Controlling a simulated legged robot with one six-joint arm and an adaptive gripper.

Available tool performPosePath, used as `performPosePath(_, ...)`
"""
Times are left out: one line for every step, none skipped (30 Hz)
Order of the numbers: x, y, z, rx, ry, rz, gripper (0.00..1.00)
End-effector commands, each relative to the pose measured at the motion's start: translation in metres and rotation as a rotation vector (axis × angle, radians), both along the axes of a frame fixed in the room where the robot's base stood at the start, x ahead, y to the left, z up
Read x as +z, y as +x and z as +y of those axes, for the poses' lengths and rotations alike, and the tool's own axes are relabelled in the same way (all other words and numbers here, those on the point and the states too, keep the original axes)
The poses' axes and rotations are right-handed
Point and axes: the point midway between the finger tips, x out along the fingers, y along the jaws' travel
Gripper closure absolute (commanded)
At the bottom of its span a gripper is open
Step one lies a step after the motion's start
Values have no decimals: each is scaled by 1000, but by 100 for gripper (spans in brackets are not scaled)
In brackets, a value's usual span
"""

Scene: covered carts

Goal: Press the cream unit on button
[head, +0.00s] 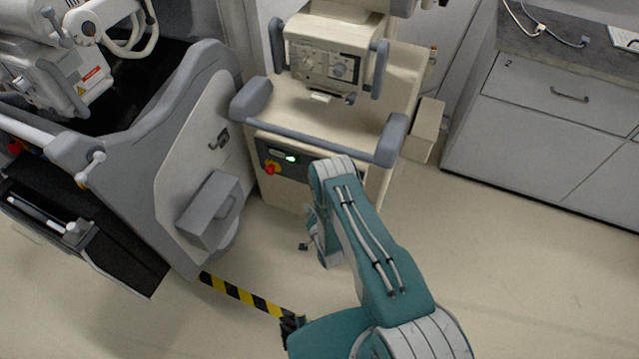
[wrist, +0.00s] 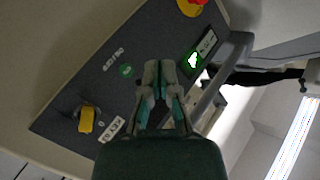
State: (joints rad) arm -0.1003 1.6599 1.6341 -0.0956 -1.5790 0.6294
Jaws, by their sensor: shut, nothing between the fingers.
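The cream unit (head: 330,125) is a cream cart with grey bumpers and a dark control panel (head: 285,160) low on its front. A bright green-lit switch (head: 291,158) shows on that panel; in the wrist view it glows white and green (wrist: 193,60). The wrist view also shows a small round green button (wrist: 126,71) with a white mark on the dark panel. I cannot read which one is labelled on. My gripper (wrist: 160,75) is shut and empty, its tips in front of the panel between these two. Contact cannot be told. In the head view my arm hides the fingers.
A red and yellow knob (head: 270,168) sits beside the lit switch, and a yellow knob (wrist: 86,119) is elsewhere on the panel. A grey bumper (wrist: 235,55) runs close to the lit switch. A grey machine (head: 185,150) stands left; drawers (head: 560,95) stand right.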

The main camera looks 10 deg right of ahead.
Motion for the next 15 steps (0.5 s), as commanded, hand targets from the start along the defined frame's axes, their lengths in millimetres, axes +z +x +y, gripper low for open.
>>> performPosePath(1,5,-5,-4,0,-2,100)
performPosePath(1,9,-7,-5,0,-2,100)
performPosePath(1,13,-10,-4,0,-2,100)
performPosePath(1,16,-12,-3,0,-3,100)
performPosePath(1,19,-14,-4,0,-2,100)
performPosePath(1,24,-17,-5,0,-2,100)
performPosePath(1,27,-20,-5,0,-3,100)
performPosePath(1,30,-22,-3,0,-2,100)
performPosePath(1,34,-25,-4,1,-1,100)
performPosePath(1,38,-27,-4,1,-2,100)
performPosePath(1,40,-29,-4,1,-2,100)
performPosePath(0,44,-32,-3,0,-1,100)
performPosePath(0,47,-33,-3,0,-2,100)
performPosePath(0,50,-35,-3,0,-2,100)
performPosePath(0,53,-37,-3,0,-1,100)
